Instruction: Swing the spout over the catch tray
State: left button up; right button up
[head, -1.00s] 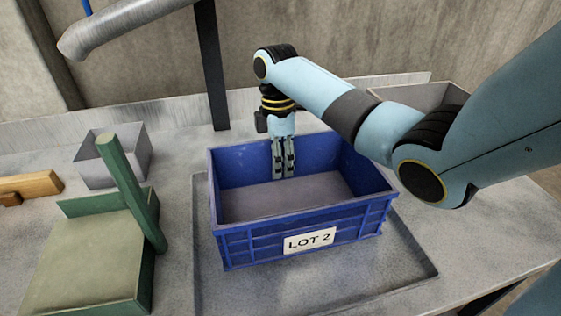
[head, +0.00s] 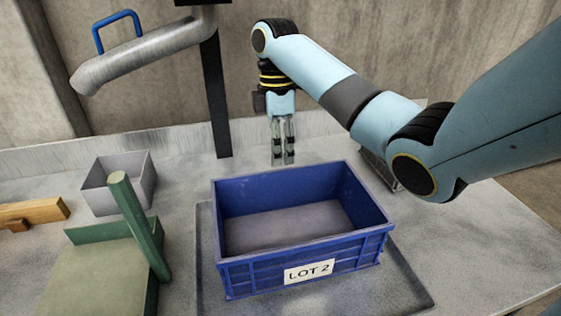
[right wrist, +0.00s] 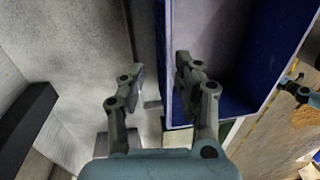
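The spout (head: 150,55) is a grey metal pipe at the upper left of the head view, angled down to the left, with a blue loop handle (head: 118,30) on top. Its open end hangs left of the black post. A shallow grey tray (head: 405,290), seemingly the catch tray, lies under the blue crate. My right gripper (head: 283,158) points down behind the crate, right of the post and apart from the spout.
The blue crate (head: 225,275) labelled LOT 2 is empty. A black post (head: 216,100) stands behind it. A small grey box (head: 110,205), a green scoop-like tray with a bar (head: 140,225) and a wooden block (head: 40,212) are at left. A concrete wall closes the back.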

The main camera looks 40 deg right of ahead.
aim_at(174, 37)
jog(key=k+j, duration=0.8)
jog(key=j, duration=0.1)
